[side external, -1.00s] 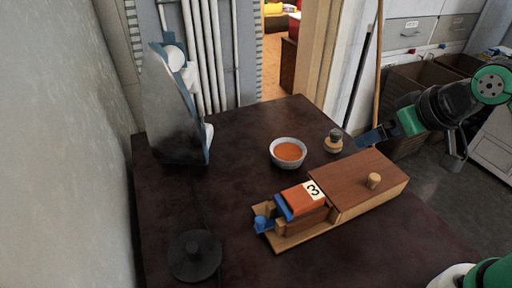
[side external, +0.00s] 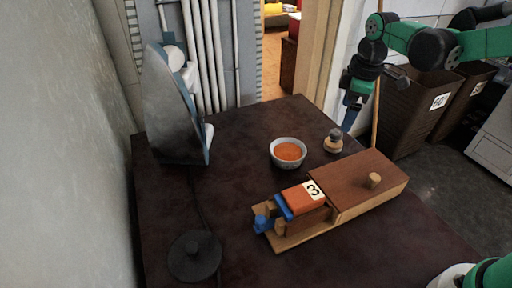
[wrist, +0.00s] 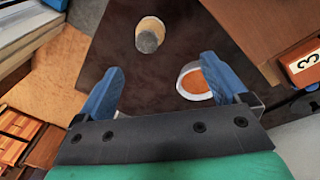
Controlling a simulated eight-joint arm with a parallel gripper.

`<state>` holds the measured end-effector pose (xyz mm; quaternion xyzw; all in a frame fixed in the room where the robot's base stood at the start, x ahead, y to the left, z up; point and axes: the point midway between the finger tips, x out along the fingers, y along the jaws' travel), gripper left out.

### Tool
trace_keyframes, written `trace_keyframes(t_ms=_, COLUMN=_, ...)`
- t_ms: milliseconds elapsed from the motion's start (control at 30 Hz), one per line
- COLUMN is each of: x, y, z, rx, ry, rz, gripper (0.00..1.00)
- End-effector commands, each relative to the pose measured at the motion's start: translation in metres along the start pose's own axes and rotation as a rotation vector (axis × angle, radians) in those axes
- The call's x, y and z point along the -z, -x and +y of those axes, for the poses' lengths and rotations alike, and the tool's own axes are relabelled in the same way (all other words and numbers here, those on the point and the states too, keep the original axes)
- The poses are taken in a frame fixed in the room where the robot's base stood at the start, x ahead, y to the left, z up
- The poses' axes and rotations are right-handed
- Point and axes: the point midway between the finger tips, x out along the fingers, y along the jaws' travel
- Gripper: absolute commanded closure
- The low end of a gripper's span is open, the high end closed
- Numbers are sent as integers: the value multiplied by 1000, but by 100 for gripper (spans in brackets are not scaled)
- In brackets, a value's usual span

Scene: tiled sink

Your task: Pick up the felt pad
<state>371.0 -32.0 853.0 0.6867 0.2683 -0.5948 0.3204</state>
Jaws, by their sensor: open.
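I cannot tell for certain which thing is the felt pad. A small round wooden piece with a dark grey top (side external: 333,141) stands near the table's right edge; in the wrist view it (wrist: 149,34) lies ahead of the fingers. A pale bowl with orange contents (side external: 288,153) stands to its left; in the wrist view the right finger partly covers the bowl (wrist: 184,88). My gripper (side external: 347,128) is open, its blue fingers pointing down by the table's right edge, close to the wooden piece. In the wrist view nothing is held between the fingers (wrist: 165,78).
A wooden box (side external: 350,180) with a knobbed lid holds an orange block marked 3 (side external: 303,197). A clothes iron (side external: 177,110) stands at the left by the wall. A dark disc (side external: 194,257) lies at the front. The table's middle left is clear.

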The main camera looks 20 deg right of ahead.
Motion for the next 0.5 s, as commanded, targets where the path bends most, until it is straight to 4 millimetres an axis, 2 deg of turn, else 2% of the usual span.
trace_keyframes(t_ms=100, x=3, y=-26, z=14, rx=63, ry=133, rz=-41, gripper=6)
trace_keyframes(t_ms=200, x=4, y=-41, z=20, rx=102, ry=216, rz=-59, gripper=6)
trace_keyframes(t_ms=500, x=2, y=-71, z=21, rx=135, ry=282, rz=-71, gripper=6)
